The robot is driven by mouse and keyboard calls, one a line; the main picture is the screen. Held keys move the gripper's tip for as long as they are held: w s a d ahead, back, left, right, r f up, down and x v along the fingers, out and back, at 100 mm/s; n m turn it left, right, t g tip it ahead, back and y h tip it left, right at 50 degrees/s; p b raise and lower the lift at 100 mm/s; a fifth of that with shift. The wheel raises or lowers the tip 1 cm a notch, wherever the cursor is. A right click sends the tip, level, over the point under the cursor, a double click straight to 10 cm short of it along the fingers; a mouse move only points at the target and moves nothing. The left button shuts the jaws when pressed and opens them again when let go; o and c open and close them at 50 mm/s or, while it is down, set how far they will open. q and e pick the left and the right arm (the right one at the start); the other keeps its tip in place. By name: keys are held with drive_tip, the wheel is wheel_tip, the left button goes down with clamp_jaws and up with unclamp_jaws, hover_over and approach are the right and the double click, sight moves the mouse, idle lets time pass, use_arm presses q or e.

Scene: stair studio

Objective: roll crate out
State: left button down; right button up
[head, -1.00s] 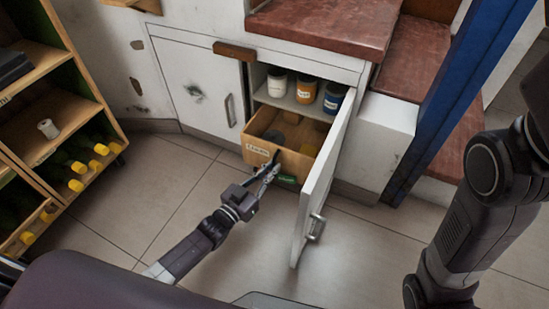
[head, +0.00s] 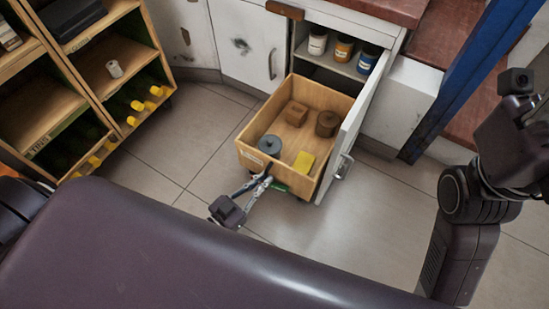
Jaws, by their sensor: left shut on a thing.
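The wooden crate (head: 310,98) stands on the floor in front of the open cupboard, mostly outside it, with its far end near the opening. Inside it lie a grey round object (head: 270,145), a yellow block (head: 304,162), a brown block (head: 296,113) and a dark brown round object (head: 327,123). My left gripper (head: 263,181) is shut on the crate's near front edge, below the label. The exact grip spot is small in view. My right arm shows at the right, with what looks like its gripper end (head: 518,95) raised; its fingers cannot be made out.
The open white cupboard door (head: 350,125) stands close along the crate's right side. Several jars (head: 343,50) stand on the shelf above the opening. A wooden shelf unit (head: 110,60) with yellow-capped bottles stands at the left. The tiled floor (head: 205,130) left of the crate is clear.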

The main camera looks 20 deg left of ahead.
use_arm(q)
drive_tip(key=d+p+v, duration=0.1)
drive_tip(key=v, duration=0.8)
drive_tip(key=shift+s+d+p, duration=0.25)
drive_tip(key=shift+s+p, duration=0.05)
drive_tip(key=shift+s, duration=0.45)
drive_tip(key=c, duration=2)
unclamp_jaws()
drive_tip(key=shift+c, duration=0.2)
drive_tip(key=shift+r, duration=0.1)
wheel_tip(320, 180, up, 10)
